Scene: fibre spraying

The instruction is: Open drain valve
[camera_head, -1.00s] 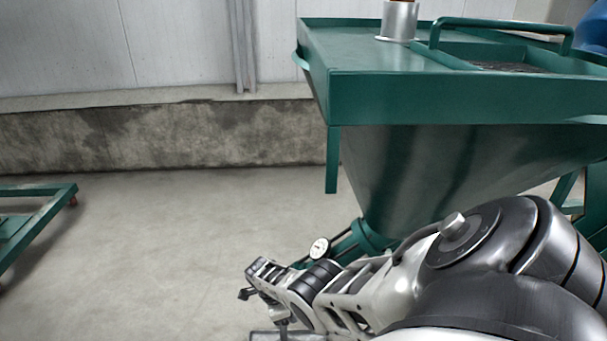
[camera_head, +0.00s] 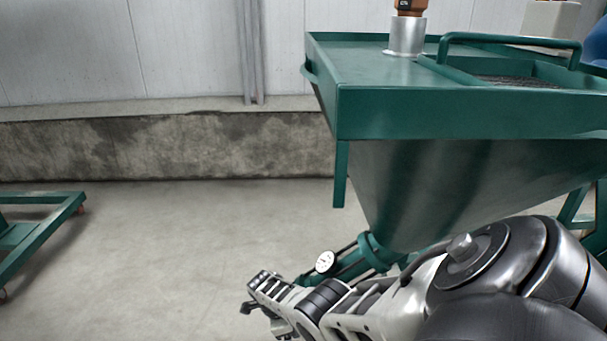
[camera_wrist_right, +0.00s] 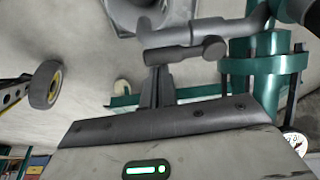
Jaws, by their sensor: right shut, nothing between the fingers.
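The drain valve's grey lever with its round crossbar (camera_wrist_right: 185,51) shows at the top middle of the right wrist view, beside the green outlet pipe (camera_wrist_right: 268,85). My right gripper (camera_wrist_right: 157,76) is shut and empty, its fingertips right at the crossbar's left part. I cannot tell whether they touch it. In the head view my right gripper (camera_head: 264,288) is low in the middle, left of the green pipe under the hopper, and the lever is hard to make out there. My left gripper is not in view.
The green hopper machine (camera_head: 440,113) fills the right side. A white round gauge (camera_head: 325,262) sits on its outlet pipe, close to my right wrist. A green wheeled frame (camera_head: 40,235) stands at the left. The floor between is clear, up to a low concrete wall (camera_head: 200,145).

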